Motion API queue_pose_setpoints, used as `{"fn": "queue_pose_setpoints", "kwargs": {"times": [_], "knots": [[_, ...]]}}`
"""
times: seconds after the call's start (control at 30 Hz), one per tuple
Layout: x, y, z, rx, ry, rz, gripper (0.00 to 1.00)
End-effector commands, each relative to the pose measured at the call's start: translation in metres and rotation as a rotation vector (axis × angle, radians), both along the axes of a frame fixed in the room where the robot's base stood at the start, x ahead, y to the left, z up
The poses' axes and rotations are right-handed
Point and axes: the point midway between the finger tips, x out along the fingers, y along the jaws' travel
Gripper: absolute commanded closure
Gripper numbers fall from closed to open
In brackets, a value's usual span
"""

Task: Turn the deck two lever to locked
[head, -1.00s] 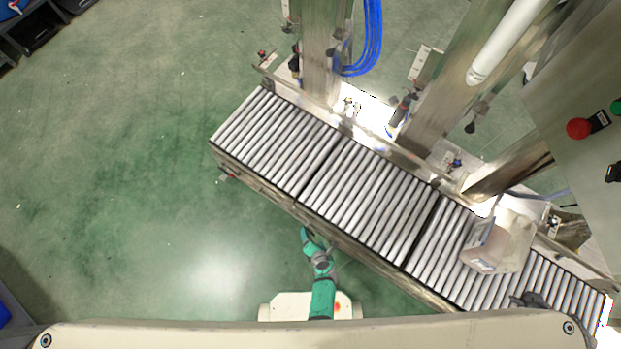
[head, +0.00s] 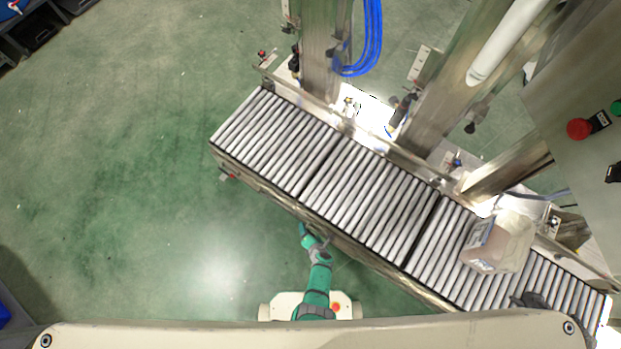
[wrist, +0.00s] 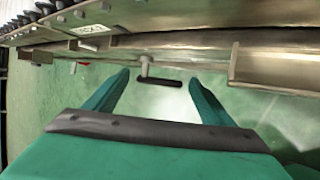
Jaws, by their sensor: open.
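A small lever (wrist: 160,81) shows in the wrist view below the conveyor's side rail. It has a short metal stub and a dark bar that lies roughly level, pointing right from the stub. A small label plate (wrist: 90,44) is on the rail up and left of it; its text is too blurred to read surely. My gripper (wrist: 160,77) is open, with its two green fingers to the left and right of the lever in the picture. Contact cannot be told. In the head view my gripper (head: 314,236) is beside the conveyor's near edge, and the lever cannot be made out there.
The roller conveyor (head: 365,195) runs diagonally from upper left to lower right. A clear box (head: 497,243) stands on its right part. Metal posts (head: 325,50) rise behind it. A metal bracket (wrist: 234,62) hangs right of the lever. The green floor (head: 130,170) at left is clear.

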Motion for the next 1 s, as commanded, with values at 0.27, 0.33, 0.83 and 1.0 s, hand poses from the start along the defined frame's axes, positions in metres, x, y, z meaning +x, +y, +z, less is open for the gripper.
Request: {"fn": "queue_pose_setpoints", "kwargs": {"times": [0.27,0.33,0.83,1.0], "knots": [[-0.0002,0.0000,0.0001,0.001,0.000,-0.001,0.62],[-0.0003,-0.0001,0.0000,0.001,0.000,-0.001,0.65],[-0.0070,-0.0014,-0.0092,0.085,-0.035,-0.001,0.65],[-0.0061,-0.0012,-0.0073,0.101,-0.061,-0.006,0.65]]}}
